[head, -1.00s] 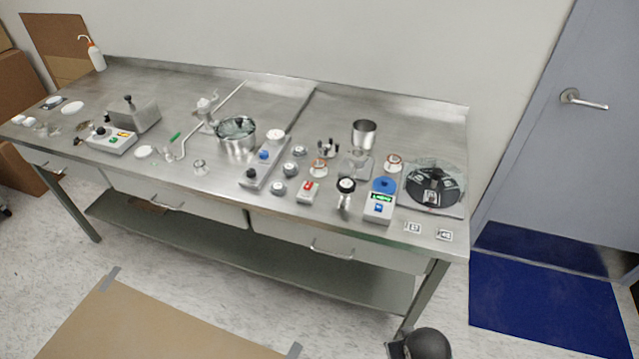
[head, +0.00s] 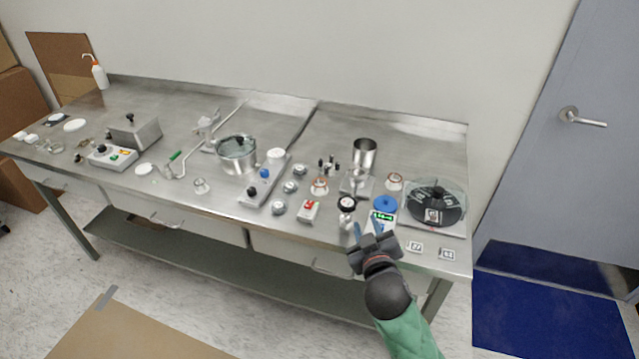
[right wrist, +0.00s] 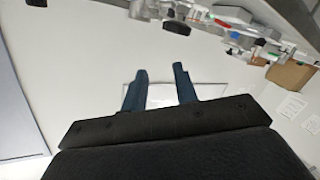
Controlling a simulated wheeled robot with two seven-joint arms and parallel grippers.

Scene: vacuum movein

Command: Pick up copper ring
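I cannot single out the copper ring for certain. Two small pieces with orange-brown rims show in the head view, one near the red-topped box (head: 319,187) and one behind the scale, left of the round dial plate (head: 394,181); either may bear it. My right gripper (head: 367,227) is at the table's front edge, in front of the blue-topped scale (head: 385,205). Its two blue fingers are apart, and nothing is between them. In the right wrist view the open fingers (right wrist: 160,70) point over a pale, blurred surface. My left gripper is not in view.
The steel table (head: 285,105) is crowded along its front half. A metal cup (head: 364,153), a pot (head: 237,155), a black-knobbed jar (head: 347,205) and the dial plate (head: 436,205) stand there. The back strip is mostly bare. A door (head: 540,150) is right.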

